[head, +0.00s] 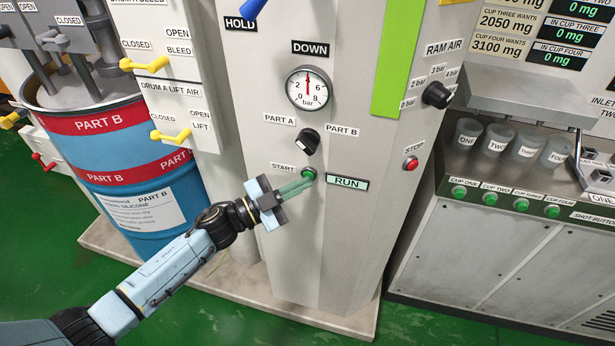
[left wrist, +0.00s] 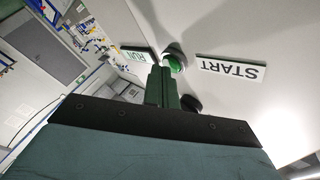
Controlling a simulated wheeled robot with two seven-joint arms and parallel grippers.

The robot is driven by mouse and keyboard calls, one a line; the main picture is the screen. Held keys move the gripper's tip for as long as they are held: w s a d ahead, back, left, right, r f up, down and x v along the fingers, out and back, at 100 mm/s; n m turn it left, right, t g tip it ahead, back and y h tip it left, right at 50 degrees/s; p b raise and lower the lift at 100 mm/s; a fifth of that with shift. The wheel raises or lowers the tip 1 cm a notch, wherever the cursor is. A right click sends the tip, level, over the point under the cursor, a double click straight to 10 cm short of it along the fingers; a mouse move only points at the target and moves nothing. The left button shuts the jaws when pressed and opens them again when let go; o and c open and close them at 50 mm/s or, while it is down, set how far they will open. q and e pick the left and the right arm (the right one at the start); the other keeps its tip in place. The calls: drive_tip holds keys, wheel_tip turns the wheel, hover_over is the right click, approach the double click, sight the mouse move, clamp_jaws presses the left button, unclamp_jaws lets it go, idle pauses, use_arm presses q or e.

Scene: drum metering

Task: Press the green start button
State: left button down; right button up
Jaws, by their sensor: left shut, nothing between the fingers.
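The green start button (head: 309,174) is on the grey cabinet front, right of the START label (head: 282,168) and left of the pale green RUN panel (head: 347,183). My left gripper (head: 306,183) is shut and empty, its greenish fingers pointing at the button, with the tips right at it. In the left wrist view the round green button (left wrist: 175,60) shows just beyond the closed fingertips (left wrist: 161,70), which cover part of its edge. I cannot tell whether they touch it or whether it is pushed in. My right gripper is not in view.
The black PART A/PART B selector (head: 308,141) and a gauge (head: 309,88) are above the button. A red stop button (head: 410,163) is to the right. Several green cup buttons (head: 459,191) line the right bench below the cups. A blue drum (head: 140,190) stands left.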

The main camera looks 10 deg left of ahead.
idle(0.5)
use_arm(q)
drive_tip(key=shift+s+p, duration=0.5)
drive_tip(key=shift+s, duration=0.25)
drive_tip(key=s+p, duration=0.2)
drive_tip(key=s, duration=0.3)
drive_tip(key=shift+a, duration=0.1)
idle(0.6)
